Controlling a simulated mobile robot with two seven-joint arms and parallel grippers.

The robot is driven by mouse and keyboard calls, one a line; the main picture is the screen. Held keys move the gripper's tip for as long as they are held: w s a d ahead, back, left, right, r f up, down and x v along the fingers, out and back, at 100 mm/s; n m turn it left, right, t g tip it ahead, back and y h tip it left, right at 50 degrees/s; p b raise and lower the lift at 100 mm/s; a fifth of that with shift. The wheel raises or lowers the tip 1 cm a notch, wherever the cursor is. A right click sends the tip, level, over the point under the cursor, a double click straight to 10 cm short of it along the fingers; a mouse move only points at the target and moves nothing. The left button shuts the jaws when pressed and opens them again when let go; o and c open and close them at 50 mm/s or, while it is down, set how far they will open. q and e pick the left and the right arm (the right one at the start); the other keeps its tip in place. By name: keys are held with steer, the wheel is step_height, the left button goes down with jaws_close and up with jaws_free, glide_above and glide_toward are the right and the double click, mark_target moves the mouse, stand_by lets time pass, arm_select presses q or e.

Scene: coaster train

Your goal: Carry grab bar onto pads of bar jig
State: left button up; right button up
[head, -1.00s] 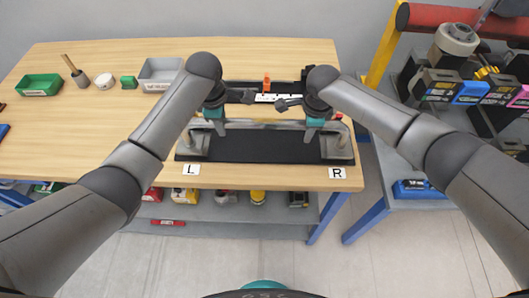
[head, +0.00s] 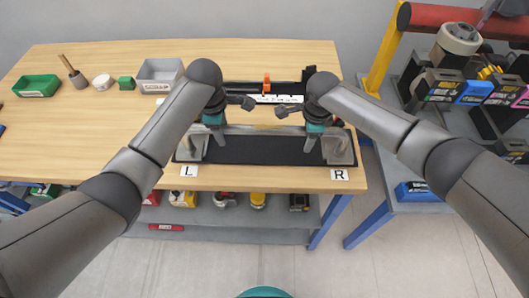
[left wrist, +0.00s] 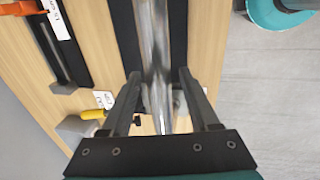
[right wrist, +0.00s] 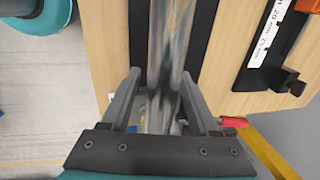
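The grab bar (head: 262,130) is a shiny metal bar running left to right across the near side of the bench in the head view, with a grey end at left and right. The bar jig (head: 262,151) is a long black base between the L and R labels. My left gripper (head: 219,141) is around the bar near its left end; the bar passes between its fingers in the left wrist view (left wrist: 156,45). My right gripper (head: 308,142) is likewise around the right part, as in the right wrist view (right wrist: 170,45). Whether the ends touch the pads is hard to tell.
A black rail with a white scale (head: 275,99) and an orange marker (head: 267,82) lies behind the bar. Green and grey trays (head: 160,72) stand at the back left. A rack with several boxes (head: 440,85) is at the right.

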arm_select(q)
step_height(320, 180, up, 12)
steer(key=s, duration=0.2)
steer(key=shift+s+f, duration=0.15)
arm_select(e)
step_height(320, 180, up, 12)
steer(key=s, duration=0.2)
steer(key=shift+s, duration=0.15)
stand_by(0.5)
steer(key=shift+a+f, duration=0.1)
steer(key=shift+f, duration=0.05)
